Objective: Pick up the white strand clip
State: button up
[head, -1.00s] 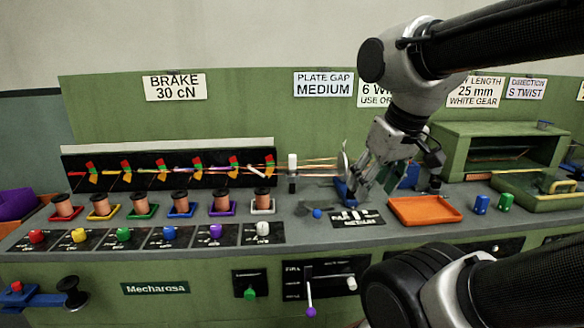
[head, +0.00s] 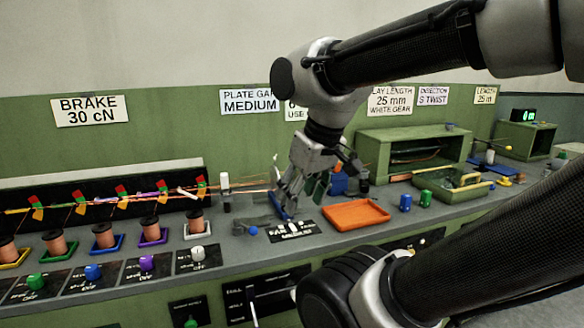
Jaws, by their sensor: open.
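A small white stick-like piece (head: 187,193), which looks like the white strand clip, sits slanted at the right end of the black strand rack (head: 110,185). It is above and behind the rightmost copper spool (head: 195,223). My gripper (head: 287,207) points down over the bench, well to the right of the white piece and apart from it. It is open, with no object visible in it. Its fingertips are small in the picture, and what lies just behind them is partly hidden.
A white knob (head: 198,253) is at the front.

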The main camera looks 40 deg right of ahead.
aim_at(224, 176)
jog(key=i+l+z, duration=0.1)
jog(key=l, duration=0.3)
jog(key=i+l, duration=0.1)
jog(key=l, duration=0.3)
jog(key=i+l+z, duration=0.15)
jog(key=l, duration=0.25)
